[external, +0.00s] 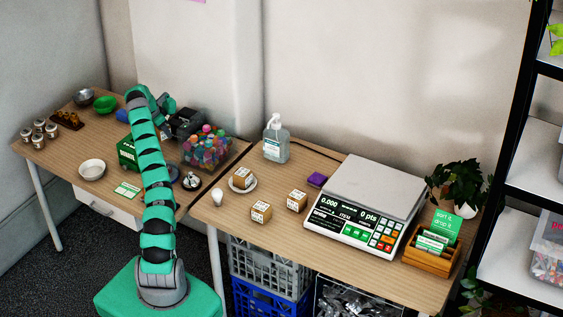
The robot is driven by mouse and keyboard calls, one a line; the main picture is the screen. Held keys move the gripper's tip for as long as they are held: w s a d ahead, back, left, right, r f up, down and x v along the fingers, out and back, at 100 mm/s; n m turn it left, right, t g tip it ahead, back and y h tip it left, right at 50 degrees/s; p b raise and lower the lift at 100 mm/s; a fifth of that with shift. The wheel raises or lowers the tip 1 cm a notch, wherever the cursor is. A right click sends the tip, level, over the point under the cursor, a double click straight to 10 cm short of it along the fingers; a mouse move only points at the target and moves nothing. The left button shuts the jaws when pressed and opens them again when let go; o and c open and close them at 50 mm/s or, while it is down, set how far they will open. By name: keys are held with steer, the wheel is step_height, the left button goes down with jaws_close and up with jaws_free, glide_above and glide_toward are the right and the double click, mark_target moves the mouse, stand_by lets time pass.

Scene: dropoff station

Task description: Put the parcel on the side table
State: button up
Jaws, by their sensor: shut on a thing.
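My gripper (186,122) is a dark shape at the end of my green arm, above the back right part of the left-hand side table (62,156). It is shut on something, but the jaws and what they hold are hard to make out. Three small cardboard boxes with printed labels are on the right-hand table: one (242,178) on a white saucer, one (297,201) in the middle, and one (261,211) near the front edge. I cannot tell which box, if any of these, is the parcel.
A clear tub of coloured balls (207,150) is just below and right of my gripper. The side table also bears a green box (127,154), a white bowl (92,170) and several jars. A scale (368,205) and a sanitizer bottle (276,140) are on the right-hand table.

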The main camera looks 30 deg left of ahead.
steer(key=shift+f+b, duration=0.7)
steer(key=shift+f, duration=2.7)
steer(key=shift+f, duration=0.1)
steer(key=o, duration=1.2)
steer(key=shift+o, duration=0.2)
steer(key=p+v, duration=0.2)
steer(key=v, duration=1)
